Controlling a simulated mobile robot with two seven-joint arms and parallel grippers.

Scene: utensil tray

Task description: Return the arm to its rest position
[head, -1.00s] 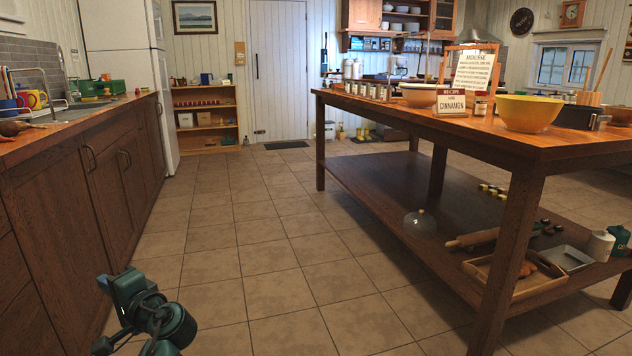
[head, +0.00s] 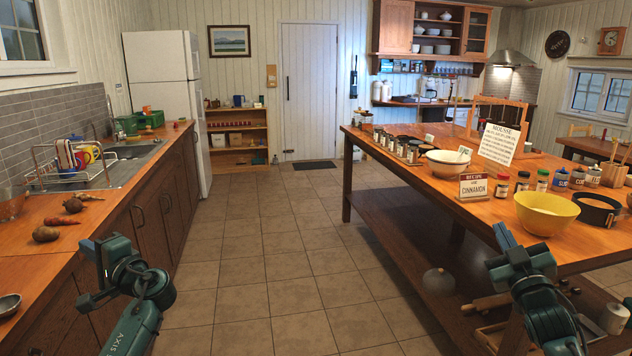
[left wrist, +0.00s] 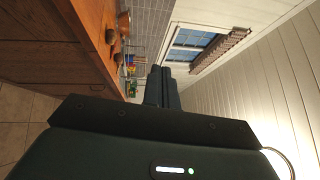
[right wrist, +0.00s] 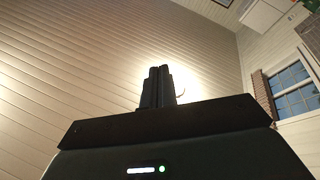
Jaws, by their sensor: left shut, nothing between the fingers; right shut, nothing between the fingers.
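My left gripper (head: 100,258) is raised over the floor beside the left counter, apart from it. In the left wrist view its fingers (left wrist: 161,78) are together with nothing between them. My right gripper (head: 506,240) is raised at the near side of the island table, in front of it in the picture. In the right wrist view its fingers (right wrist: 158,74) are together and empty against a white plank wall. Both forearms stand up from the bottom of the head view.
The left counter (head: 30,240) holds vegetables, a dish rack (head: 72,165) and a sink. The island table (head: 480,212) carries a yellow bowl (head: 546,212), a white bowl (head: 447,163), jars and a recipe sign (head: 473,186). The tiled floor (head: 285,260) between them is clear.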

